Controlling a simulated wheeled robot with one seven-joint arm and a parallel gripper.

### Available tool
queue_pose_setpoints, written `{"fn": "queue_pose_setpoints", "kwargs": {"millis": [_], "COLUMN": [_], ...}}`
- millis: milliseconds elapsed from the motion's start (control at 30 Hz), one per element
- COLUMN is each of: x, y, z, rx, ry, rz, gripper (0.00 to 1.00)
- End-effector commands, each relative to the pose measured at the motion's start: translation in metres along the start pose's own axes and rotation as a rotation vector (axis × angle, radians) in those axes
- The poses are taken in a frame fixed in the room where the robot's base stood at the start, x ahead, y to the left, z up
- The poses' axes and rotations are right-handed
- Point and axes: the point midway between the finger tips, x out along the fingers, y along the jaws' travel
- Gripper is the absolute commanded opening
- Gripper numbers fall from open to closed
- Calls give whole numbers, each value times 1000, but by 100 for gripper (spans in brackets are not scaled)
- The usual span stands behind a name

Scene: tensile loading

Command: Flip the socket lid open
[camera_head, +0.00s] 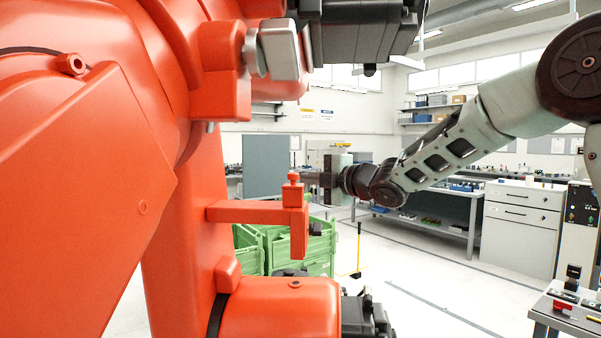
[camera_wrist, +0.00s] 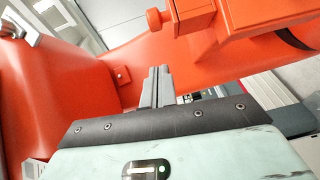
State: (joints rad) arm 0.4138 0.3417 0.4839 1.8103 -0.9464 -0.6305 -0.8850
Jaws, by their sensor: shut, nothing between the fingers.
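An orange bracket (camera_head: 255,211) sticks out to the right from an orange column. It ends in an upright block (camera_head: 299,232) with a small round knob (camera_head: 293,179) at its top. The knob also shows at the top of the wrist view (camera_wrist: 156,18), beside an orange box-shaped part (camera_wrist: 205,35). I cannot tell which of these parts is the socket lid or whether it is open. My gripper (camera_head: 308,178) points left, level with the knob and very close to it. In the wrist view its fingers (camera_wrist: 158,72) are together and empty; contact with the knob cannot be told.
A large orange machine (camera_head: 80,190) fills the left side. Green crates (camera_head: 320,250) stand behind the bracket. A white drawer cabinet (camera_head: 520,225) and a workbench (camera_head: 440,210) stand at the back right. The floor between is mostly clear.

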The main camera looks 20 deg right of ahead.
Motion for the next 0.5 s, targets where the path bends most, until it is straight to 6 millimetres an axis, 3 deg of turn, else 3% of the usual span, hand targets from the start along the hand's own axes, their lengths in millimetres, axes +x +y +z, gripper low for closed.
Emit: {"fn": "queue_pose_setpoints", "kwargs": {"millis": [167,500], "x": [36,58], "y": [3,2], "z": [1,26], "rx": [4,0], "ry": [1,1], "rz": [-1,0], "gripper": [0,0]}}
